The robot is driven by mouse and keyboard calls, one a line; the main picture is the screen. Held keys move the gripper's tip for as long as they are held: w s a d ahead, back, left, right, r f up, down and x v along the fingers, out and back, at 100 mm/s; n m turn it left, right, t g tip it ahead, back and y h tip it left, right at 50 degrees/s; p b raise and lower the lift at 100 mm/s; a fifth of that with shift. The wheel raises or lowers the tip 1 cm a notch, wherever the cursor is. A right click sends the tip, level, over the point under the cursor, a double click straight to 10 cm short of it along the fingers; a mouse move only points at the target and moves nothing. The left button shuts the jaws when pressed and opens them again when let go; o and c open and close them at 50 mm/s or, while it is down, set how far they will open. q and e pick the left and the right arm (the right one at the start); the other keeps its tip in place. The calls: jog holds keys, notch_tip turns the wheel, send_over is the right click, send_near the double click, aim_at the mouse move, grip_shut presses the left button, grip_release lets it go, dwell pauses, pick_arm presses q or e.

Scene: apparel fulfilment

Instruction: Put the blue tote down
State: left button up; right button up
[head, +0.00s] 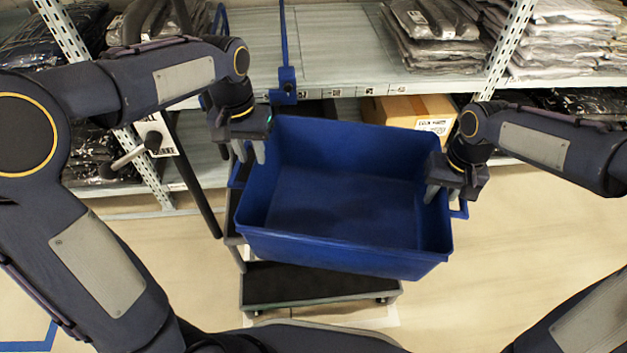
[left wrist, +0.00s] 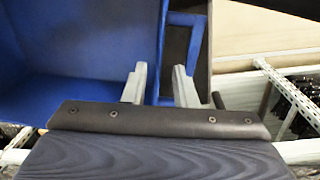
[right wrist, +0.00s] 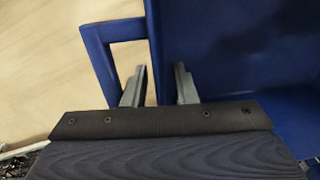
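The blue tote (head: 345,256) is an empty, open-topped bin with a loop handle at each end. It hangs between my two grippers, slightly turned, above a dark cart. My left gripper (head: 251,152) grips the tote's left end wall at the handle; in the left wrist view its fingers (left wrist: 159,86) straddle that wall. My right gripper (head: 440,192) grips the right end wall; in the right wrist view its fingers (right wrist: 158,87) straddle it, one finger by the handle opening. The tote hides most of the cart's upper part, so I cannot tell whether its base touches anything.
The cart's dark lower deck (head: 318,284) shows below the tote, with its post at the left. Behind stands a grey shelf (head: 340,55) with folded bagged garments (head: 435,35) and a cardboard box (head: 405,108) beneath. Floor at the right is clear.

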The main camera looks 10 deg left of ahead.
pick_arm(q)
notch_tip(320, 180, up, 6)
jog(key=shift+a, duration=0.25)
pick_arm(e)
notch_tip(320, 180, up, 12)
jog(key=shift+d, duration=0.45)
pick_arm(q)
jog(key=shift+r, duration=0.1)
